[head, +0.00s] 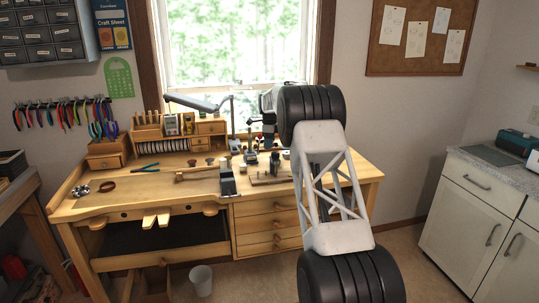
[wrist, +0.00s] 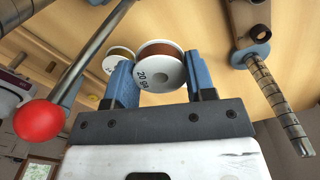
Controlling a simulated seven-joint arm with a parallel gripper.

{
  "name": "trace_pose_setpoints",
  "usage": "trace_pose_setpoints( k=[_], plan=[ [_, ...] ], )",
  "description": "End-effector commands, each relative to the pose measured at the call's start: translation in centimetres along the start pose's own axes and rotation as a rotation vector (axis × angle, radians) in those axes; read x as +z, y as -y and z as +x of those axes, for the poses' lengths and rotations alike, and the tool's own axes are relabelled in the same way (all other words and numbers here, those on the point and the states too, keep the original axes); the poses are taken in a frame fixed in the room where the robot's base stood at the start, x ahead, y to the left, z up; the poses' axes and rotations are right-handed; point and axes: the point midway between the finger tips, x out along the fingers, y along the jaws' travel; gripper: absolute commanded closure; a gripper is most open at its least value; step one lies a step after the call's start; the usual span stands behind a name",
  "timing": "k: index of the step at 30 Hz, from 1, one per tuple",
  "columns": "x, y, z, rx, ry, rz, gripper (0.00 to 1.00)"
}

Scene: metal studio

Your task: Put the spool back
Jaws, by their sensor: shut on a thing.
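The spool (wrist: 161,71) has a white flange with printed numbers and brown wire wound on it. It shows in the wrist view between the two blue fingers of my gripper (wrist: 160,77), which is shut on it. A second white-flanged spool (wrist: 118,54) shows just behind and left of it, partly hidden by the left finger. In the head view my own arm covers the gripper and the held spool.
In the wrist view a rod with a red ball (wrist: 39,121) is close on the left, and a marked steel mandrel (wrist: 277,100) on the right. In the head view the wooden workbench (head: 160,200) carries small tools. A desk lamp (head: 195,103) stands near the window.

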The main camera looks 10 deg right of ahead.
Motion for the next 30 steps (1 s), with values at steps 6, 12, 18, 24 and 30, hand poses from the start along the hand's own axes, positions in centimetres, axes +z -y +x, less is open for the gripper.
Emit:
trace_pose_setpoints(
  k=[6, 12, 18, 24, 30],
  plan=[
    [0.0, 0.0, 2.1, 0.000, 0.000, 0.000, 0.77],
    [0.0, 0.0, 2.3, 0.000, 0.000, 0.000, 0.77],
    [0.0, 0.0, 2.4, 0.000, 0.000, 0.000, 0.77],
    [0.0, 0.0, 3.9, 0.002, 0.000, 0.000, 0.77],
    [0.0, 0.0, 5.8, 0.001, 0.000, 0.000, 0.77]
  ],
)
